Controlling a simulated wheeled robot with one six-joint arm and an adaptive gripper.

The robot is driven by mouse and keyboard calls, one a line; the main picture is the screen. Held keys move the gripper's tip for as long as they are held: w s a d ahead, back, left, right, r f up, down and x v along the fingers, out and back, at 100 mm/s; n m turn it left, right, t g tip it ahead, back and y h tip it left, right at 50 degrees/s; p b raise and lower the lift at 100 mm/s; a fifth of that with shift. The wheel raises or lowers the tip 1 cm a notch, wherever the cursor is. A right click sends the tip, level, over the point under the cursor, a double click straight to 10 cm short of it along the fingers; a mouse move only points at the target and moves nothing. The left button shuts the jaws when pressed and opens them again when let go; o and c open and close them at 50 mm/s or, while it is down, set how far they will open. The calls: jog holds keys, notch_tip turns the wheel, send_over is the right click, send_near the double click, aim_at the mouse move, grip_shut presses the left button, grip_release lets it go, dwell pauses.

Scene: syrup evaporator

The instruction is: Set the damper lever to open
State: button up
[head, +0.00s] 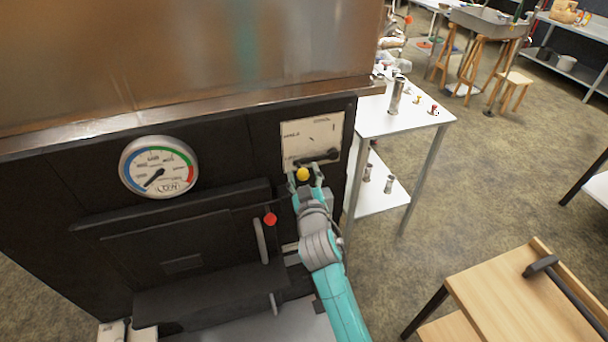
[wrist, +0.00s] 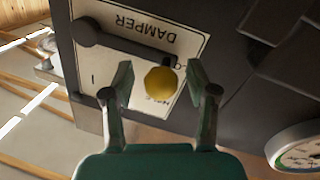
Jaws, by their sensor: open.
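The damper lever is a dark bar with a yellow knob (wrist: 160,82) at its free end. Its dark round pivot (wrist: 85,33) is at the other end, on a white plate (wrist: 187,48) marked DAMPER, upside down in the wrist view. In the head view the plate (head: 312,132) is on the dark front, with the pivot at its right and the knob (head: 302,174) at its lower left. My gripper (wrist: 160,78) is open, with one finger on each side of the knob. Whether either finger touches it I cannot tell. The plate's other lettering is partly hidden.
A round gauge (head: 159,167) is on the front to the left. Below is a dark door with a red-knobbed handle (head: 270,219). A white table (head: 400,125) with metal cylinders stands to the right, and a wooden table (head: 510,300) at the lower right.

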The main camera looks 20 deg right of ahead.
grip_shut()
jog(key=shift+r, duration=0.15)
